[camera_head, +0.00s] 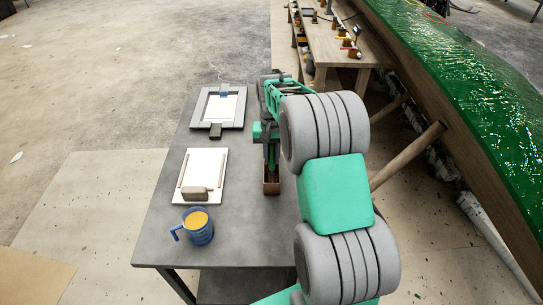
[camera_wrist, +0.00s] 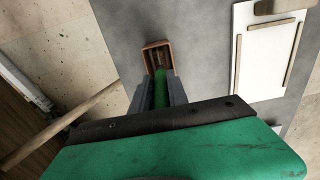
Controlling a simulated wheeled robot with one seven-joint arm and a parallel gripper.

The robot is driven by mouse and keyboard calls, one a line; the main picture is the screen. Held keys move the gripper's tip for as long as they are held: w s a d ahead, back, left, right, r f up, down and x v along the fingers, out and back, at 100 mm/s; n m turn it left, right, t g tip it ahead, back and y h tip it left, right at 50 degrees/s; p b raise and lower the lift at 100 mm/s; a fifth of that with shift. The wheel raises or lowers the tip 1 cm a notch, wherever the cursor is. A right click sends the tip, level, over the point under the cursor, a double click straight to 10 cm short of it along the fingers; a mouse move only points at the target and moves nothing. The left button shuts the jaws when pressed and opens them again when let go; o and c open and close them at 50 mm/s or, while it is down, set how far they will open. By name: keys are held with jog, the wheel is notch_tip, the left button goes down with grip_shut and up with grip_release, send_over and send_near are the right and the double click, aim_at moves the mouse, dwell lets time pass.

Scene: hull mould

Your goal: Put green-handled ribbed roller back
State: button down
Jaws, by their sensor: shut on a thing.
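My gripper (camera_wrist: 160,93) is shut on the green handle of the roller (camera_wrist: 160,82). In the wrist view the handle runs between the two dark fingers toward a small open-topped wooden box (camera_wrist: 146,48). The roller's ribbed end is in or over the box opening; I cannot tell how deep it sits. In the head view my gripper (camera_head: 271,158) points down over the wooden box (camera_head: 271,187), which stands at the right edge of the grey table. My arm hides part of this area.
On the grey table (camera_head: 235,235) are a blue jug (camera_head: 203,234) with yellow contents, a white board (camera_head: 207,165) with strips and a block, and a grey framed tray (camera_head: 203,108). A green hull (camera_head: 455,70) and wooden props (camera_head: 408,155) are to the right.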

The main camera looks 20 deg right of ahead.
jog(key=c, duration=1.2)
grip_release()
